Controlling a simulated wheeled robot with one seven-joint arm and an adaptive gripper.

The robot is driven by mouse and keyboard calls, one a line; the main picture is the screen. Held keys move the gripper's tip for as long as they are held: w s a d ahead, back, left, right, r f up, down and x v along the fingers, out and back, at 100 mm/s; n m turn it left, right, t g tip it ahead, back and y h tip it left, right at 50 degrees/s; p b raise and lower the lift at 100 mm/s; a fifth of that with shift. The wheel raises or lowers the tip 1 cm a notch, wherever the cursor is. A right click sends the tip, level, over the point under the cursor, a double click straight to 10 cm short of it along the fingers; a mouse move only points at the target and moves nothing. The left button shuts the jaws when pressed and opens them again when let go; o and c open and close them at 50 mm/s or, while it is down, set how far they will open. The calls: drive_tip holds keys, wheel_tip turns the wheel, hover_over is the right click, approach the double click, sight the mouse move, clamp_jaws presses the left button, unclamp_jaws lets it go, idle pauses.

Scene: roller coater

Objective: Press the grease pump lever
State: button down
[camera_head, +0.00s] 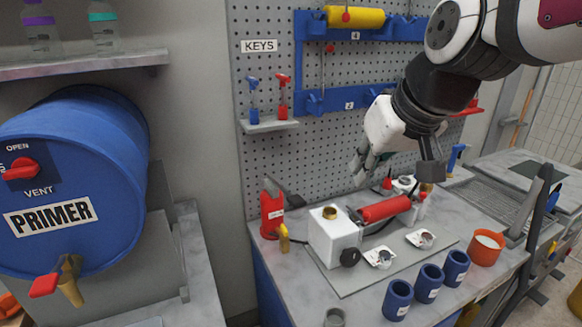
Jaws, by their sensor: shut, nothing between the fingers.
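A small red pump body (271,212) with a pale label stands at the back left of the bench; I take it to be the grease pump. A dark lever (287,194) slants from its top down to the right. My gripper (361,173) is shut and empty. It hangs above the bench to the right of the lever, in front of the pegboard and apart from the pump. A white box (334,240) with a brass ring and a red roller (385,208) stand in front of the gripper.
Several blue cups (397,299) and an orange bowl (486,248) line the front right. A blue primer drum (75,180) is left.

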drive_tip(key=w+a+n, duration=0.1)
drive_tip(key=w+a, duration=0.2)
drive_tip(key=w, duration=0.3)
drive_tip(key=w+a+f+n, duration=0.1)
drive_tip(key=w+a, duration=0.3)
drive_tip(key=w, duration=0.1)
drive_tip(key=shift+w+y, duration=0.3)
drive_tip(key=shift+w, duration=0.05)
drive_tip(key=shift+a+f, duration=0.1)
hover_over(300, 198)
drive_tip(key=f, duration=0.7)
drive_tip(key=shift+w+a+f, duration=0.15)
drive_tip(key=shift+w+f, duration=0.15)
drive_tip(key=shift+f, duration=0.1)
wheel_tip(300, 198, down, 3)
drive_tip(key=shift+s+f, duration=0.1)
drive_tip(key=shift+s, duration=0.05)
drive_tip(key=shift+s+f, duration=0.1)
drive_tip(key=shift+f, duration=0.35)
drive_tip(key=shift+f, duration=0.1)
